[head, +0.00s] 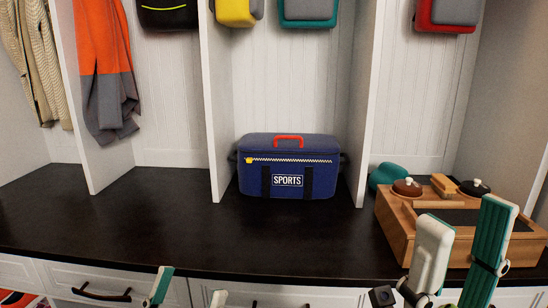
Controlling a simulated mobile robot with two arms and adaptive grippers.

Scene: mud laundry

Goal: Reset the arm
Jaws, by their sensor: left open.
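My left gripper (190,284) is low at the bottom edge, in front of the drawer fronts. Its two fingertips are apart with nothing seen between them; the rest of it is cut off by the frame. My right gripper (467,214) rises at the lower right, with its white and green fingers pointing up and apart. No object shows held between them. Its fingers overlap the wooden box in the picture; whether they touch it cannot be told.
A dark bench top (150,230) spans the view, mostly clear at left and centre. A blue sports bag (287,166) stands in the middle cubby. A wooden box (395,225) with brushes and a teal item (387,176) are at right. Coats (103,75) hang at left.

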